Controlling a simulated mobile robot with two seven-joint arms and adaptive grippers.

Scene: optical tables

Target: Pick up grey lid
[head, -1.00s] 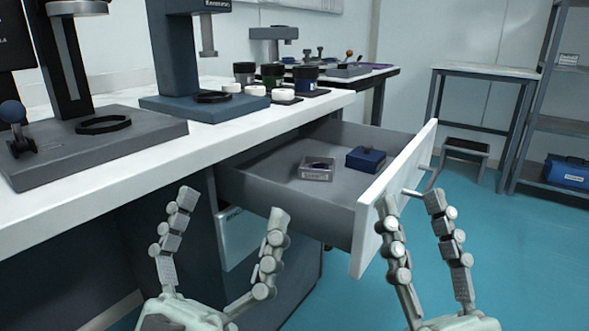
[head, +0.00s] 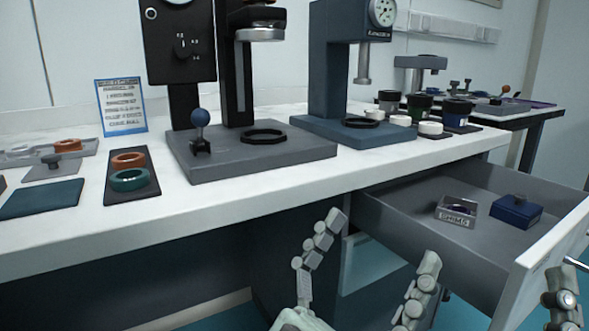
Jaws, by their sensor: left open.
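A flat grey lid (head: 50,168) with a small dark knob lies on the white bench top at the far left of the head view. An open grey box marked SHIMS (head: 457,211) sits in the open drawer, without a lid on it. My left gripper (head: 382,236) is open and empty, low in front of the bench and left of the drawer front, well away from the lid. My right gripper (head: 563,292) shows only in part at the right edge, by the drawer handle; its other finger is out of frame.
The drawer (head: 540,248) stands pulled out at the right, with a blue knobbed box (head: 515,211) inside. A dark tray with orange and teal rings (head: 130,180), a blue plate (head: 42,198) and a grey tray (head: 82,148) are near the lid. Heavy gauge stands (head: 250,155) fill the bench middle.

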